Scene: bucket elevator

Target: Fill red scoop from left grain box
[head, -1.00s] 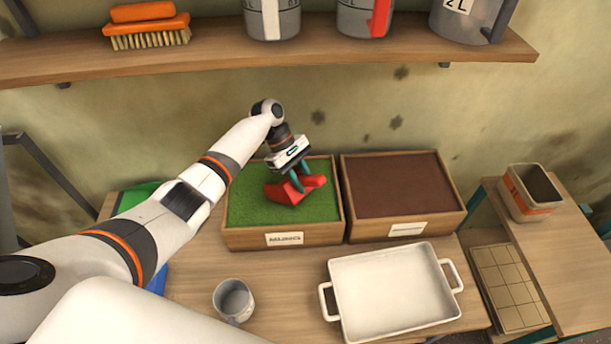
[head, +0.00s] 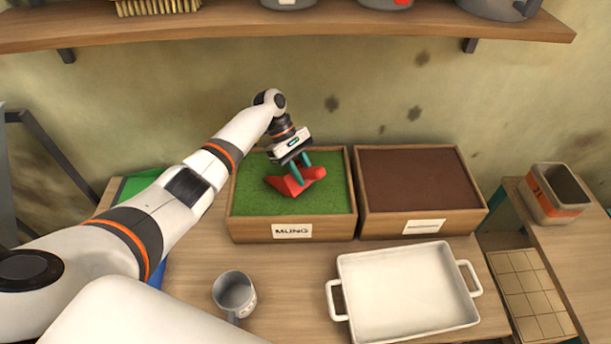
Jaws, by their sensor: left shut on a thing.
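The red scoop (head: 290,185) is at the left grain box, over the green grain, near the middle of the box. The left grain box (head: 258,231) is wooden, labelled "MUNG", and filled with green grain (head: 258,196). My left gripper (head: 301,169) points down over the box and is shut on the scoop. I cannot tell how deep the scoop sits in the grain or whether grain is in it. My right gripper does not show.
A second wooden box (head: 378,227) with brown contents stands right of the left one. A white two-handled tray (head: 405,290) and a grey mug (head: 234,294) are in front. A striped container (head: 555,195) stands on the right table. A shelf (head: 340,34) hangs above.

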